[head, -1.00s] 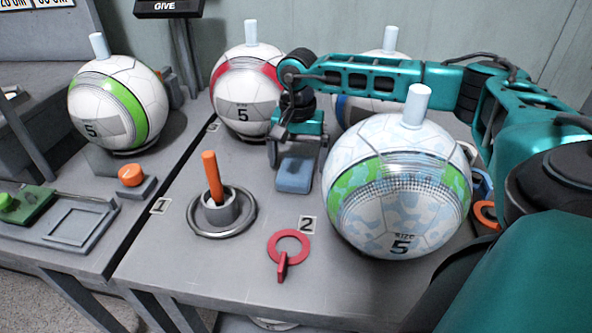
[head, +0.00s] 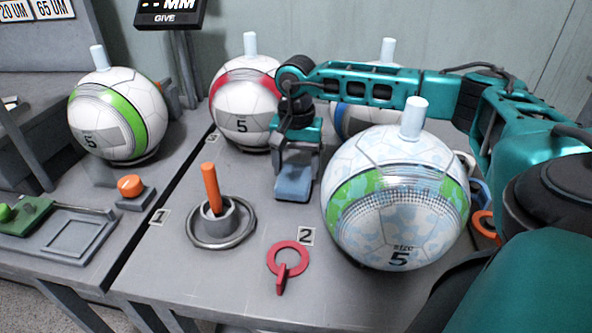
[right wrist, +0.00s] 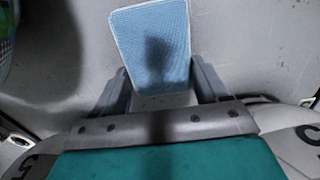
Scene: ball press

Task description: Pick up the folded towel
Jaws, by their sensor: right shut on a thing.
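The folded towel (head: 294,187) is a small light-blue cloth at the middle of the table, left of the large green-banded ball. My right gripper (head: 297,168) comes down over it from behind and is shut on it. In the right wrist view the towel (right wrist: 155,40) reaches out beyond the two grey fingers (right wrist: 160,88), one at each side of its near end. I cannot tell whether the towel touches the table. My left gripper is not in view.
The large green-banded ball (head: 395,215) stands close right of the towel. A red-banded ball (head: 245,100) stands behind it.

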